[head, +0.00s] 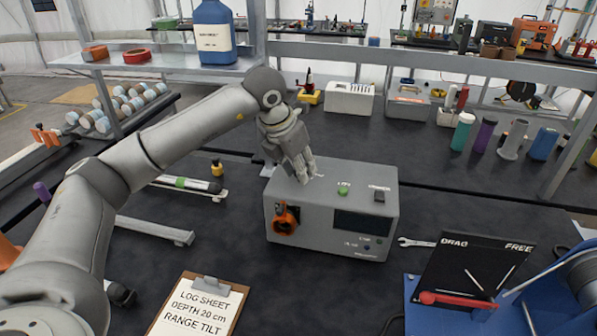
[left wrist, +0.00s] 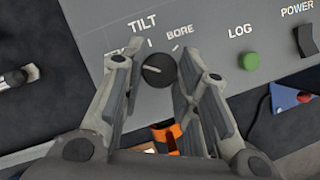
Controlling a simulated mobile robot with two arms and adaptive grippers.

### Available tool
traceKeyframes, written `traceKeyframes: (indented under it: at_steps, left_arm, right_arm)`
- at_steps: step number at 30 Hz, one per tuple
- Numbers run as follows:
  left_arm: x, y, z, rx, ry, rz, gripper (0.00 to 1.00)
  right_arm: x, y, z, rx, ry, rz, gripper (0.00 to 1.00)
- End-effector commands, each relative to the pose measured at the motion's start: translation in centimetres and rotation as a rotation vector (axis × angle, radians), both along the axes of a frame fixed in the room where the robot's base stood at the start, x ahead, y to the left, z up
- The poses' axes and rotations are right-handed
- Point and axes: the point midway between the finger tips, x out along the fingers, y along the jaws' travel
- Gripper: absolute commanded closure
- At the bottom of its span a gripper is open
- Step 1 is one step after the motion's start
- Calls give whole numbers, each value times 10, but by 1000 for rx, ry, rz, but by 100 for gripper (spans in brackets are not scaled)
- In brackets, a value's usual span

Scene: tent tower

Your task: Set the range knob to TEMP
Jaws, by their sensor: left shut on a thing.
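The range knob (left wrist: 158,70) is a small black dial on top of a grey instrument box (head: 330,205). In the left wrist view it sits between the two fingers of my left gripper (left wrist: 157,80), which is shut on it. The knob's white mark points left and slightly up in that view, toward a label at the left that a finger partly covers. TILT is printed above the knob and BORE above right. In the head view my left gripper (head: 303,178) comes down on the box's back left top and hides the knob. My right gripper is not in view.
A green LOG button (head: 343,189) and a dark POWER switch (head: 379,196) are on the box's top. An orange and black part (head: 286,219) is on its front left. A clipboard (head: 196,305) lies in front, and a wrench (head: 416,242) lies right.

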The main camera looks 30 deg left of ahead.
Motion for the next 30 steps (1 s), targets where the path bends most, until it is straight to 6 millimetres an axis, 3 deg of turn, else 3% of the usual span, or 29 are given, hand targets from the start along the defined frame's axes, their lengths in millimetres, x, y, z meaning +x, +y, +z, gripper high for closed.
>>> traceKeyframes:
  at_steps: [9,25,26,30]
  left_arm:
    - [1,-1,1,-2,-4,119,95]
    - [1,0,2,-2,-5,143,95]
    - [1,0,2,-2,-5,143,68]
    - [1,-1,2,-1,-4,142,50]
  right_arm:
    - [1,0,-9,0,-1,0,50]
    - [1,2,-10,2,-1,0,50]
    - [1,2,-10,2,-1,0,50]
    - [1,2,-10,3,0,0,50]
